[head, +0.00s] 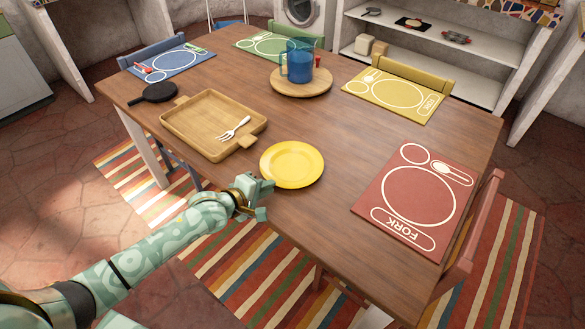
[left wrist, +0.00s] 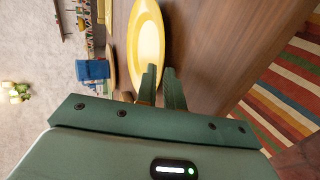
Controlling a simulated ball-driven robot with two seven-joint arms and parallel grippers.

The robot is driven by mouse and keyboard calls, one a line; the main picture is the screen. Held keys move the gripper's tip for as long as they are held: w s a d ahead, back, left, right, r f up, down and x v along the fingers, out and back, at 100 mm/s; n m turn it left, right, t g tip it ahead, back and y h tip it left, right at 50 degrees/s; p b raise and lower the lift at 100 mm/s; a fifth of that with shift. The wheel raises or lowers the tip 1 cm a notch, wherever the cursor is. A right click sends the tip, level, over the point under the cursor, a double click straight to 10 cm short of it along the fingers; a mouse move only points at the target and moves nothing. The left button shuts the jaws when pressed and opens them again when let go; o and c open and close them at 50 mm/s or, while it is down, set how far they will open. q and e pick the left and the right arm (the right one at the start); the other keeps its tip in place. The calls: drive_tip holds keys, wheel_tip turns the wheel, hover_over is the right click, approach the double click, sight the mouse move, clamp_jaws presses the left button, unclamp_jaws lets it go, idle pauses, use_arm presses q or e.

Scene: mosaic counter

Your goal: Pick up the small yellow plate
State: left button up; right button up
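The small yellow plate (head: 292,164) lies flat on the wooden table near its front edge, to the right of the tray. My left gripper (head: 265,199) is at the table's front edge, just to the lower left of the plate. Its two fingers are apart, with nothing seen between them. In the left wrist view the plate (left wrist: 147,40) shows just beyond the fingertips (left wrist: 160,70), and one finger overlaps its near rim. I cannot tell whether the finger touches it. My right gripper is not in view.
A wooden tray (head: 178,128) with a fork (head: 232,129) lies left of the plate. A blue pitcher (head: 298,62) stands on a round board (head: 302,88) behind. A red placemat (head: 386,204) lies to the right. The tabletop between plate and placemat is clear.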

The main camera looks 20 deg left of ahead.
use_arm(q)
drive_tip(key=x, duration=0.1)
drive_tip(key=b+x, duration=0.1)
drive_tip(key=x, duration=0.1)
drive_tip(key=shift+s+a+f, duration=0.1)
drive_tip(key=shift+s+f, duration=0.05)
drive_tip(key=shift+f, duration=0.1)
drive_tip(key=shift+r, duration=0.2)
clamp_jaws()
